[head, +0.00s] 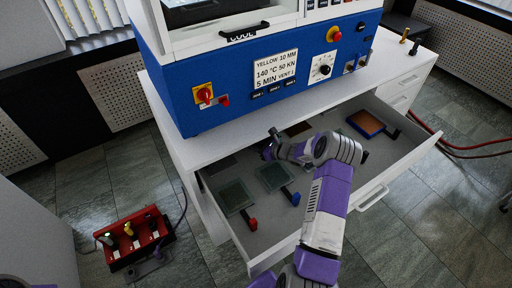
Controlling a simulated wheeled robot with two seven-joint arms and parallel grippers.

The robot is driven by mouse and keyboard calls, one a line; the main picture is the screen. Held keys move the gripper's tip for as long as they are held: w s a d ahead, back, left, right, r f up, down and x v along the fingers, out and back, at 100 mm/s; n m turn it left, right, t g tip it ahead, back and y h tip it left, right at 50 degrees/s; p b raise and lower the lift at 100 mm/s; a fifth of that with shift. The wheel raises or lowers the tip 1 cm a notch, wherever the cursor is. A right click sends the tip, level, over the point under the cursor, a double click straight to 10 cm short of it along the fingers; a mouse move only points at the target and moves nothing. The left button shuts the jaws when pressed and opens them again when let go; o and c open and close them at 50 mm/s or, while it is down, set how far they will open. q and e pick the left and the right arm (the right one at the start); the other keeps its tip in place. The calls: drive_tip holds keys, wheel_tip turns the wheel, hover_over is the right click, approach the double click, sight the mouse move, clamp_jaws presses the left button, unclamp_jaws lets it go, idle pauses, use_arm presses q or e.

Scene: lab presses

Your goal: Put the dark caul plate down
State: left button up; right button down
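Several flat plates lie in the open drawer (345,181). A dark grey-green plate with a red handle (233,195) lies at the left, and a similar plate with a blue handle (271,177) lies beside it. A dark flat patch (220,166) shows behind them near the drawer's back left; I cannot tell which of these is the dark caul plate. My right gripper (268,149) is over the drawer's back part, behind the blue-handled plate. Its fingers are small and partly hidden by my wrist, so its opening and any hold are unclear. My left gripper is out of view.
A blue press (230,88) with a label stands on the white cabinet above the drawer.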

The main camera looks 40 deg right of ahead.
drive_tip(key=shift+s+f, duration=0.15)
drive_tip(key=shift+f, duration=0.4)
drive_tip(key=c, duration=1.1)
unclamp_jaws()
drive_tip(key=shift+s+a+f, duration=0.1)
drive_tip(key=shift+s+f, duration=0.05)
drive_tip(key=shift+f, duration=0.1)
drive_tip(key=shift+r, duration=0.35)
drive_tip(key=p+v, duration=0.1)
drive_tip(key=v, duration=0.5)
drive_tip(key=r+p+v, duration=0.1)
drive_tip(key=v, duration=0.5)
drive_tip(key=shift+p, duration=0.35)
drive_tip(key=shift+w, duration=0.25)
